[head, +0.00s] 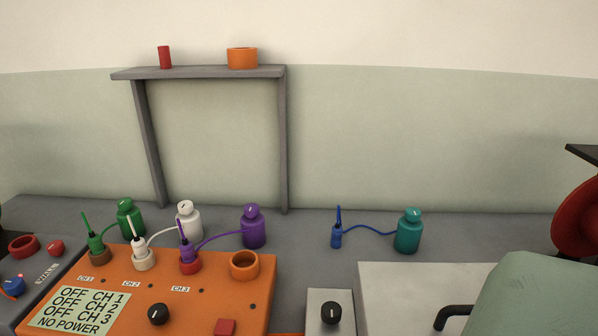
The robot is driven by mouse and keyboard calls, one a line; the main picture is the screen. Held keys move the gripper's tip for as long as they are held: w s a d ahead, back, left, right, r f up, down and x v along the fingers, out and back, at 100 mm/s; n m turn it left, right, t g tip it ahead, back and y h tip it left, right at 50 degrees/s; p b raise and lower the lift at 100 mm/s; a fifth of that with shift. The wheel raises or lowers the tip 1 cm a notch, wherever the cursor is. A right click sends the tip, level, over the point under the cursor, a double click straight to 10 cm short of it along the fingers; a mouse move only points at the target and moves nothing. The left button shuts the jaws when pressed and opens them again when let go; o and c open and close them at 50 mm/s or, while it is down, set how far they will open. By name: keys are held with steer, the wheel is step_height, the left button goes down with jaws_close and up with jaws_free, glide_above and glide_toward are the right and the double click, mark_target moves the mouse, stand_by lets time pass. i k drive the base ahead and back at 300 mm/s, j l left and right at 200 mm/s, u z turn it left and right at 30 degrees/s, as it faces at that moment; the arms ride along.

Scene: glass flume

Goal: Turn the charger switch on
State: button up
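The orange charger box (215,277) stands at the lower left, with a pale display (84,310) reading OFF CH 1, OFF CH 2, OFF CH 3 and NO POWER. A black knob (158,313) with a light mark and a red block (225,328) are on its top. A second black knob (331,312) is on a separate pale grey box (314,304). I cannot tell which is the charger switch. Green (96,243), white (138,247) and purple (187,253) plugs stand in sockets marked CH 1 to CH 3. My gripper is not in view.
An orange ring socket (244,264) is empty. A blue plug (337,238) stands on the bench, corded to a teal bottle (408,232). A grey shelf frame (200,73) stands behind. A large green object (535,300) and red object (578,215) fill the right.

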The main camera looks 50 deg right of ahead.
mark_target(331, 314)
steer(key=k+l+z, duration=0.15)
steer(key=z, duration=0.25)
steer(key=k+l+z, duration=0.25)
steer(key=z, duration=0.15)
steer(key=k+l+z, duration=0.4)
steer(key=l+u, duration=0.2)
steer(key=l, duration=0.15)
steer(key=k+l+u, duration=0.2)
steer(key=l+u, duration=0.2)
steer(key=l, duration=0.25)
steer(key=i, duration=0.45)
